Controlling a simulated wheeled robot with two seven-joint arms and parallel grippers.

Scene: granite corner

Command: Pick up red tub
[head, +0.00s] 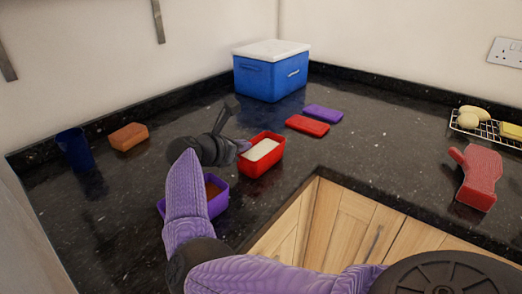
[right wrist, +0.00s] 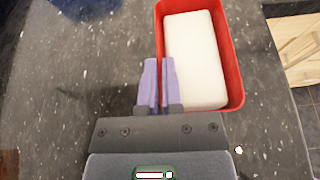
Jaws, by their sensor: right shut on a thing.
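The red tub (head: 254,162) is on the dark granite counter near its inner corner edge, filled with something white (head: 262,149). It looks upright; I cannot tell whether it touches the counter. My right gripper (head: 243,147) reaches it from the left. In the right wrist view, the fingers of my right gripper (right wrist: 160,85) are closed on the left wall of the red tub (right wrist: 236,75), one finger on each side. The white contents (right wrist: 197,60) lie just right of the fingers. My left gripper is not in view.
A purple tub (head: 218,204) with brown contents stands partly behind my arm. A red lid (head: 307,126) and purple lid (head: 323,113) lie behind the red tub, before a blue cool box (head: 270,78). A blue cup (head: 74,150), orange block (head: 128,136) and red mitt (head: 478,178) stand farther off.

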